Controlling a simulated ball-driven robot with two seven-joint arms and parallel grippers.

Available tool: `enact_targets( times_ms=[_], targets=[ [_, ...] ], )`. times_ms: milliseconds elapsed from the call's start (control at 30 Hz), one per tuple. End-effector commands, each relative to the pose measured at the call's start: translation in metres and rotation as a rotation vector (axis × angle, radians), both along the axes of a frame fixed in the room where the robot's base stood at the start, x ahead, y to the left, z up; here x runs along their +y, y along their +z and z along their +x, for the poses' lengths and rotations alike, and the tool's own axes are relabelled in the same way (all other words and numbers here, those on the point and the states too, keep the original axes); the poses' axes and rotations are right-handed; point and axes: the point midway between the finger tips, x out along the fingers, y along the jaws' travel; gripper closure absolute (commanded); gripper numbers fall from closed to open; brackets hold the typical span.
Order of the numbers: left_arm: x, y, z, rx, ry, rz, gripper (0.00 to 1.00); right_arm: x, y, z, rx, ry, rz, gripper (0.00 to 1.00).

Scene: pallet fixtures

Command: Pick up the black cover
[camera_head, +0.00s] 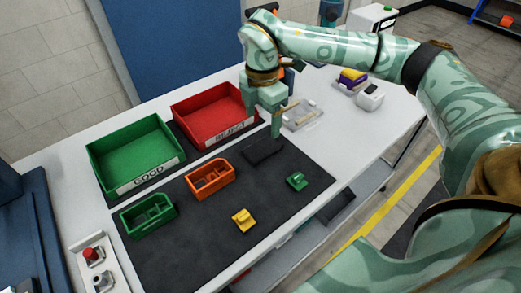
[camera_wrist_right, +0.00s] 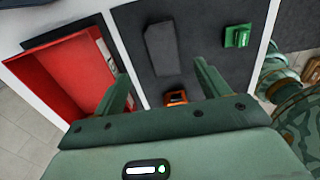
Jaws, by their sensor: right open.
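The black cover (camera_head: 263,152) is a flat dark piece lying on the dark mat, in front of the red bin. It also shows in the right wrist view (camera_wrist_right: 161,48) as a dark grey, roughly rectangular piece. My right gripper (camera_head: 262,124) is above and beside the cover, fingers pointing down. In the right wrist view its two fingers (camera_wrist_right: 161,76) are spread apart with nothing between them. The cover lies beyond the fingertips, apart from them. My left gripper is not in view.
A red bin (camera_head: 191,107) marked reject and a green bin (camera_head: 126,152) marked good stand at the back left. An orange tray (camera_head: 200,185), a green tray (camera_head: 128,222), a yellow part (camera_head: 243,220) and a green part (camera_head: 297,181) are on the mat (camera_head: 205,235). A clear tray (camera_head: 303,117) lies behind.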

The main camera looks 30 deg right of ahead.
Motion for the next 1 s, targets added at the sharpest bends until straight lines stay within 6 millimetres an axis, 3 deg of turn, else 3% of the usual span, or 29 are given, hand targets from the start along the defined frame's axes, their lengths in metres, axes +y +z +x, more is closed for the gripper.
enact_targets(
  times_ms=[100, 367, 600, 867, 1000],
  targets=[
    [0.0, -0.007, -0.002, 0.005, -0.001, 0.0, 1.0, 0.001, -0.024, 0.0, 0.002, 0.001, 0.001, 0.25],
    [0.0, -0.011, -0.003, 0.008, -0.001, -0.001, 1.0, 0.002, -0.042, -0.002, 0.001, 0.003, 0.002, 0.25],
    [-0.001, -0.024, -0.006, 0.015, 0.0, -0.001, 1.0, 0.005, -0.081, -0.006, 0.003, 0.004, 0.002, 0.25],
    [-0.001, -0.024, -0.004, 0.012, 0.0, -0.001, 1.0, 0.005, -0.085, -0.005, -0.002, 0.004, 0.002, 0.25],
    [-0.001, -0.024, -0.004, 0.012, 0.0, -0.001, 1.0, 0.005, -0.085, -0.006, -0.002, 0.004, 0.002, 0.62]
  ],
)
